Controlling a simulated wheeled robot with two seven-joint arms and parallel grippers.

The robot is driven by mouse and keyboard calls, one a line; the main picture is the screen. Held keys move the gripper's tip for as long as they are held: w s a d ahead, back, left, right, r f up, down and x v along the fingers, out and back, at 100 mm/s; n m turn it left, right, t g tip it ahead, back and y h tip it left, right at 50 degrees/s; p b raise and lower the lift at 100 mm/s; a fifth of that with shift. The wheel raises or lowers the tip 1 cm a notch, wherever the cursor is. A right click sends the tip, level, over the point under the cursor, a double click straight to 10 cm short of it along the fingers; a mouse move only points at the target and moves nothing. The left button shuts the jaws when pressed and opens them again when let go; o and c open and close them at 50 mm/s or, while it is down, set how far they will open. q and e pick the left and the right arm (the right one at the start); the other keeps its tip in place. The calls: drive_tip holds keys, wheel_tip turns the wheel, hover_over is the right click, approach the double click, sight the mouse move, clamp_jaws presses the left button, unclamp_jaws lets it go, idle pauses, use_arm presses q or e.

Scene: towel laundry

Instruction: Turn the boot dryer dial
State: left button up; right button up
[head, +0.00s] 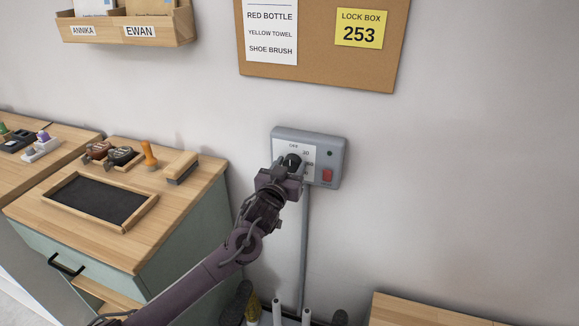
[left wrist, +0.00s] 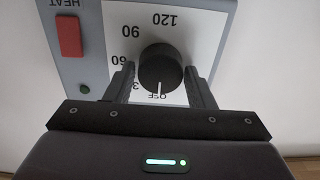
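The boot dryer's grey control box (head: 337,142) is mounted on the wall, with a white dial plate. Its round black dial (head: 292,160) is partly covered by my left gripper (head: 290,168) in the head view. In the left wrist view, which is upside down to the lettering, the dial (left wrist: 160,70) has its white pointer line at OFF. My left gripper's two fingers (left wrist: 160,85) stand on either side of the dial, close to its sides; no firm grip shows. My right gripper is not in view.
A red HEAT switch (head: 327,175) sits right of the dial, and a small indicator (left wrist: 84,89) is dark green. A cabinet (head: 150,245) with a tray (head: 100,228) and brushes stands left. A cork board (head: 320,75) hangs above. The wall to the right is clear.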

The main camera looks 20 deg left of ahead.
use_arm(q)
drive_tip(key=c, duration=0.6)
drive_tip(key=shift+m, duration=0.4)
drive_tip(key=m, duration=0.2)
drive_tip(key=shift+d+m+p, duration=0.1)
drive_tip(key=shift+m+p, duration=0.2)
drive_tip(key=shift+m, duration=0.1)
drive_tip(key=m, duration=0.3)
drive_tip(key=shift+m, duration=0.4)
drive_tip(key=m+p, duration=0.1)
drive_tip(key=m, duration=0.4)
drive_tip(key=shift+d+f, duration=0.1)
drive_tip(key=shift+f, duration=0.05)
drive_tip(key=m, duration=0.5)
drive_tip(key=shift+f, duration=0.15)
drive_tip(key=shift+m, duration=0.3)
